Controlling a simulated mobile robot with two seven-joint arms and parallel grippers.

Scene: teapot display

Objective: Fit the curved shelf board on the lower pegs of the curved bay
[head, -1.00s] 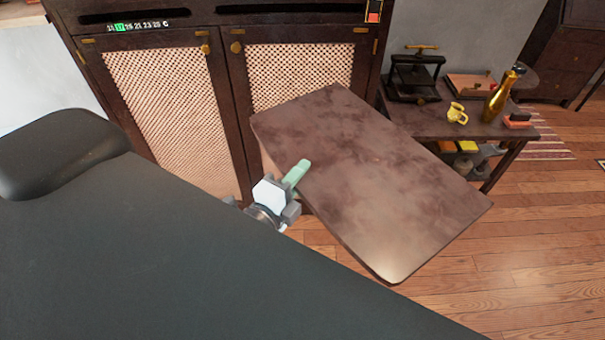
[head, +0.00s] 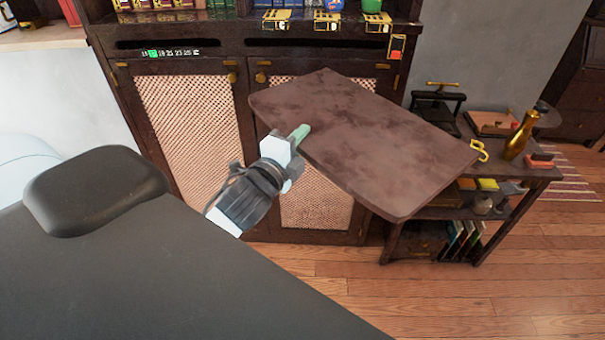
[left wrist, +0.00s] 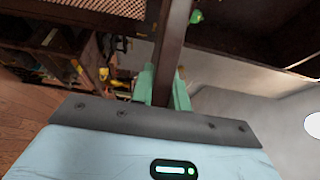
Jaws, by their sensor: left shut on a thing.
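The brown shelf board (head: 365,140) is in the air in front of the cabinet in the head view, tilted, with its flat face showing and rounded corners. My left gripper (head: 298,135) is shut on the board's near left edge, its green fingers at that edge. In the left wrist view the green fingers (left wrist: 163,88) stand on either side of the board, seen as a dark narrow strip (left wrist: 172,50). The curved bay and its lower pegs cannot be made out. My right gripper is not in view.
A dark cabinet with woven door panels (head: 185,120) stands behind the board. Above it a shelf holds books and small items. A side table (head: 535,172) at the right carries a press, a gold bottle (head: 521,136) and a yellow cup (head: 479,151). Bare wooden floor (head: 330,290) lies in front.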

